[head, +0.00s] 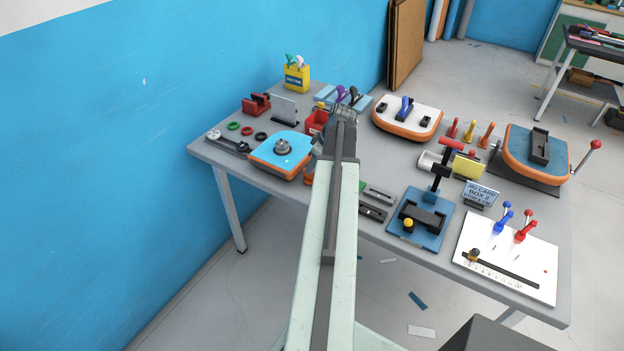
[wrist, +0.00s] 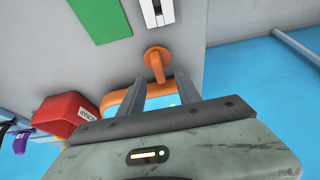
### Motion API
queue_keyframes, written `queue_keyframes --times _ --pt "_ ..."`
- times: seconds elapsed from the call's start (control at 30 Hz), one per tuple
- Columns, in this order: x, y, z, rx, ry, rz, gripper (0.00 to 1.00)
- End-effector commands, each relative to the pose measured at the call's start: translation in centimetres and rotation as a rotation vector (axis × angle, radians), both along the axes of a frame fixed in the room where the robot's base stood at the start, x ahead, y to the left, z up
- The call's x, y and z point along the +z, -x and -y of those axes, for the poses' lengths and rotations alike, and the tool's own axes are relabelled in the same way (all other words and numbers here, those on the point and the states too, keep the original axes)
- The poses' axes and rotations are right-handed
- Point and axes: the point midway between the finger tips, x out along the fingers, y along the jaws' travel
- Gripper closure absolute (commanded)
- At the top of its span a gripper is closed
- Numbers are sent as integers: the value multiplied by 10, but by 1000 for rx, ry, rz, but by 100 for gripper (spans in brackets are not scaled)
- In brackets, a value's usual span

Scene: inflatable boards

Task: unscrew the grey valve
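The grey valve (head: 283,147) sits on the blue top of a small orange-sided board (head: 262,160) near the table's left front edge. My gripper (head: 316,146) is just right of that board in the head view, partly hidden by my arm. In the wrist view, its two fingers (wrist: 162,86) are apart with nothing held between them. An orange strip of the board (wrist: 117,99) and a bit of its light blue top show behind the fingers. The grey valve cannot be made out in the wrist view.
An orange knob (wrist: 155,61) stands on the table close to the fingers. A red box (wrist: 64,113) is at left in the wrist view. Other boards and tools fill the table's right half.

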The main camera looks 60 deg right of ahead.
Motion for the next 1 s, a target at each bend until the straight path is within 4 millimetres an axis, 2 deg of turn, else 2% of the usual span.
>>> queue_keyframes --times 0.3,0.57,0.67,0.7,0.73,1.0 --pt "-48 -15 2 -1 0 0 60" --pt "-46 -17 2 -2 -1 -1 60" --pt "-46 -17 2 -2 -1 -1 85" --pt "-46 -17 2 -2 -1 -1 96" --pt "-46 -17 2 -2 -1 -1 100" --pt "-46 -17 2 -3 0 0 100"
